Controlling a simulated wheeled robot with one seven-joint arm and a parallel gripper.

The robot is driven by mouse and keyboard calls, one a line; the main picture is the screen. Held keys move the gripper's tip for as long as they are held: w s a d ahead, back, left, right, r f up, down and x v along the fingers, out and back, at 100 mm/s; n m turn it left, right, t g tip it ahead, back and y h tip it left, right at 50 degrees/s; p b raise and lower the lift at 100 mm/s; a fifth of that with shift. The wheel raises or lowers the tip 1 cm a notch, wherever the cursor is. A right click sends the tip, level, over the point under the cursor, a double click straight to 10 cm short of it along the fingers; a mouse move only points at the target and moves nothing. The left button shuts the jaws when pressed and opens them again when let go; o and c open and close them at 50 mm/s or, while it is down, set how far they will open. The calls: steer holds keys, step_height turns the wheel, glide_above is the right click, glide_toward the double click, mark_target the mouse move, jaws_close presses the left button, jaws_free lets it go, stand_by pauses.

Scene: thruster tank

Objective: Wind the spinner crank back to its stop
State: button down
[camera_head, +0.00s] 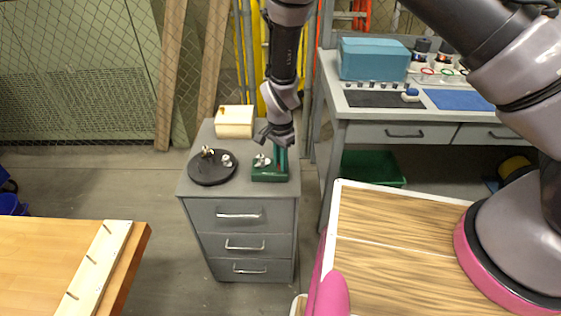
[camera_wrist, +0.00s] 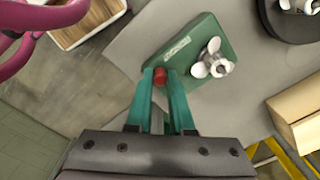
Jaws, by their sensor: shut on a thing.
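The spinner is a green block (camera_head: 268,174) with a pale label, on top of the grey drawer cabinet; it also shows in the wrist view (camera_wrist: 205,38). A silver propeller (camera_wrist: 213,60) stands on it. A small red knob (camera_wrist: 160,76), seemingly the crank's handle, is at the block's near edge. My gripper (camera_wrist: 160,80) is shut on the red knob, its teal fingers on either side of it. In the head view my gripper (camera_head: 281,160) reaches down at the block's right side. The crank's arm and its stop are hidden or too small to make out.
The grey drawer cabinet (camera_head: 238,238) also bears a black round plate (camera_head: 210,177) with small metal parts at left and a pale wooden block (camera_head: 235,121) behind. A workbench (camera_head: 385,112) stands at right. A wood-topped table (camera_head: 60,250) is at front left.

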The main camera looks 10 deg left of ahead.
steer(key=c, duration=0.8)
jaws_free()
step_height(320, 180, up, 11)
